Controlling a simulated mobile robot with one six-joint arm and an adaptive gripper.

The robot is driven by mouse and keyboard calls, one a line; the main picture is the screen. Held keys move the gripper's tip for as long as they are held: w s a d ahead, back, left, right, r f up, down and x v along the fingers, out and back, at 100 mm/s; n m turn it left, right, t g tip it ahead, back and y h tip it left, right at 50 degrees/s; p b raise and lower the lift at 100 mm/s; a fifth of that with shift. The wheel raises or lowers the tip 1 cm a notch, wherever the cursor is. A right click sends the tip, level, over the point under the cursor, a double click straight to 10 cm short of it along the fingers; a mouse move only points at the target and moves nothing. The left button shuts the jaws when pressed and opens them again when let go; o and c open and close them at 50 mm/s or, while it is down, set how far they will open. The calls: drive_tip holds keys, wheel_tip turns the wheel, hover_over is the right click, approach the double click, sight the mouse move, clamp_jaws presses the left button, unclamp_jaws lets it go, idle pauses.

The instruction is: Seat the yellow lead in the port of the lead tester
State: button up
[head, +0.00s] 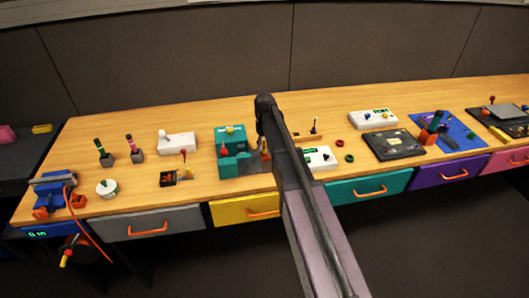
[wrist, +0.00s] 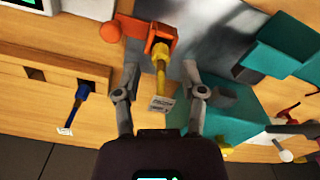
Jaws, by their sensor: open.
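In the wrist view, the yellow lead (wrist: 160,62) has its upper end at an orange block (wrist: 159,35), with a white printed tag (wrist: 161,103) at its lower end. My gripper (wrist: 161,75) is open, with one finger on each side of the yellow lead and a visible gap on both sides. A white box with a green-lit screen (wrist: 27,3), possibly the lead tester, is cut off at the top left. A white box (head: 320,157) also shows right of my arm in the head view. Its port cannot be made out. My arm hides the gripper in the head view.
A wooden rack (wrist: 40,78) with slots holds a blue lead (wrist: 76,103) to the left of my gripper. A teal fixture (wrist: 230,115) stands close on the right; it also shows in the head view (head: 230,140). Red and green rings (head: 349,158) lie right of the white box.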

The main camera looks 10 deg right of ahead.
idle(0.3)
clamp_jaws()
drive_tip(key=shift+r, duration=0.2)
wheel_tip(320, 180, up, 4)
drive_tip(key=p, duration=0.4)
drive_tip(key=shift+f, duration=0.2)
drive_tip(key=s+r+p, duration=0.1)
drive_tip(key=s, duration=1.5)
